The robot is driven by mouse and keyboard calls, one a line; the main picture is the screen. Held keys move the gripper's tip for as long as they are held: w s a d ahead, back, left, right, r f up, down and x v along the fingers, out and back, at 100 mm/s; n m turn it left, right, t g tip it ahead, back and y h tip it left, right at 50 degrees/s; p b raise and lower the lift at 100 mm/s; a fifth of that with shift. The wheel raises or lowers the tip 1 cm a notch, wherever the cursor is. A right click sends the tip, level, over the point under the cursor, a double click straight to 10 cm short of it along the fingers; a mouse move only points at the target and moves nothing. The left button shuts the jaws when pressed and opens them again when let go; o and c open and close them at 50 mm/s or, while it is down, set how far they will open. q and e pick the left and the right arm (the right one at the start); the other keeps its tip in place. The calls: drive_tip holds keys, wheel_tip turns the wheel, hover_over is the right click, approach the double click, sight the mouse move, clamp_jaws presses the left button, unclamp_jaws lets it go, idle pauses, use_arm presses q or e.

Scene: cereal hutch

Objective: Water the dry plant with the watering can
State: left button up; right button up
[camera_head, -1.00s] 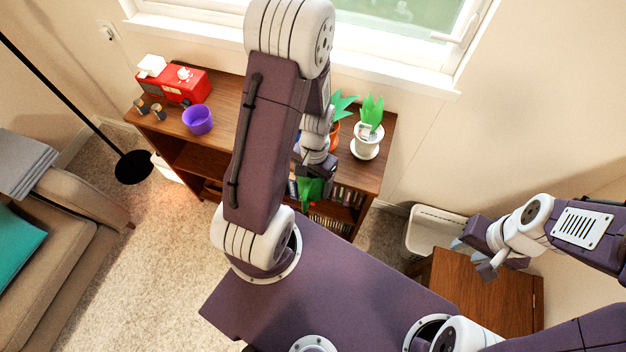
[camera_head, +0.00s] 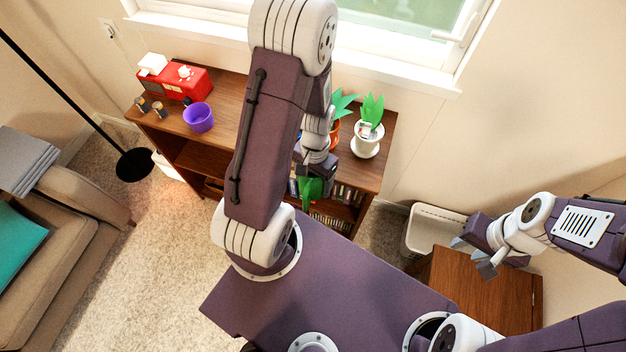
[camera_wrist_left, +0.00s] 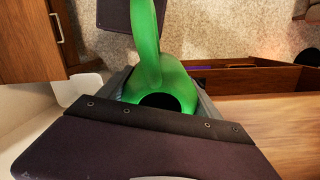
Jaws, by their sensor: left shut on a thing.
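My left gripper (camera_head: 312,172) is shut on a green watering can (camera_head: 311,189) in front of the hutch's right part; my arm hides part of both. In the left wrist view the green can (camera_wrist_left: 150,50) fills the space between my jaws, with a dark round opening visible. A leafy plant in a white pot on a saucer (camera_head: 366,143) stands at the right end of the hutch top, with a small pale card in it. A second plant in an orange pot (camera_head: 334,134) stands just left of it, partly hidden. I cannot tell which is dry. My right gripper (camera_head: 476,257) is open and empty.
The wooden hutch (camera_head: 232,92) also bears a purple bowl (camera_head: 198,117), small cups and a red appliance (camera_head: 184,82). A window is behind it. A white bin (camera_head: 432,228) and a wooden cabinet (camera_head: 490,300) are at the right. A sofa is at the left.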

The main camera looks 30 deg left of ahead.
use_arm(q)
drive_tip(key=shift+w+f+t+b, duration=0.2)
drive_tip(key=shift+f+t+b, duration=0.1)
drive_tip(key=shift+f+b, duration=0.35)
drive_tip(key=shift+t, duration=0.3)
drive_tip(key=r+p, duration=0.4)
drive_tip(key=r, duration=0.1)
drive_tip(key=shift+w+a, duration=0.1)
drive_tip(key=shift+w, duration=0.1)
drive_tip(key=shift+f, duration=0.2)
